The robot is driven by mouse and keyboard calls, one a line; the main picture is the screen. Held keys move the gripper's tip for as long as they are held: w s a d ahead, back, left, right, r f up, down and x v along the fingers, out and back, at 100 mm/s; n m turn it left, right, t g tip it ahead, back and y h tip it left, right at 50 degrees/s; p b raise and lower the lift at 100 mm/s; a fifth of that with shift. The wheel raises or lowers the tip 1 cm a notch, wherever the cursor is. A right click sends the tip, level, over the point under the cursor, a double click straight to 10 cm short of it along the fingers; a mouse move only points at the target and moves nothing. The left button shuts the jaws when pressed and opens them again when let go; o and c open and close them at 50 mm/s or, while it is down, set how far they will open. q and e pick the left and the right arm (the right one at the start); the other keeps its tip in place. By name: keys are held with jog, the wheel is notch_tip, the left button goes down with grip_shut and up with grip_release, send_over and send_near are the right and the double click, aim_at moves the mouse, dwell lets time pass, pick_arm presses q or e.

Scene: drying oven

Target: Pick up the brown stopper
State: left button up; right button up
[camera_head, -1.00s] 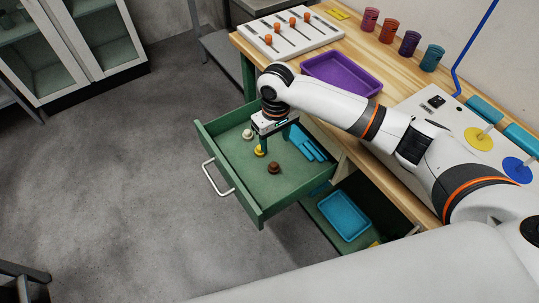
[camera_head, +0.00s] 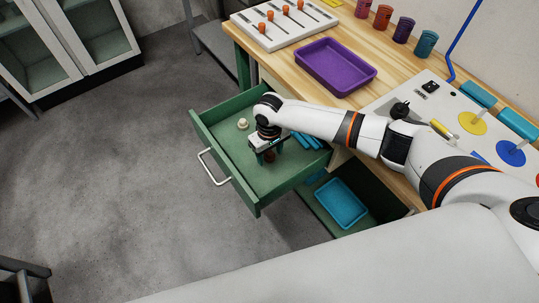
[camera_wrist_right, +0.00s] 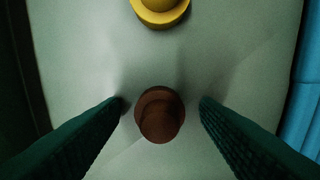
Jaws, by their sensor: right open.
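The brown stopper (camera_wrist_right: 160,115) stands on the drawer floor in the right wrist view, between the tips of my right gripper's two green fingers, with a gap on each side. In the head view the brown stopper (camera_head: 269,157) shows just under my right gripper (camera_head: 266,154), partly hidden by it. My right gripper is open and empty, low inside the open green drawer (camera_head: 237,180). A yellow stopper (camera_wrist_right: 161,10) stands ahead of the brown one in the wrist view; the gripper hides it in the head view. My left gripper is not in view.
A white stopper (camera_head: 242,123) stands in the drawer's far left part. Blue items (camera_head: 308,141) lie along its right side. A purple tray (camera_head: 335,66) is on the wooden table, and a blue tray (camera_head: 341,202) sits in a lower compartment.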

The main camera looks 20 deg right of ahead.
aim_at(270, 153)
jog(key=shift+c, duration=0.3)
jog(key=c, duration=1)
notch_tip(270, 153, up, 10)
jog(key=shift+p, duration=0.3)
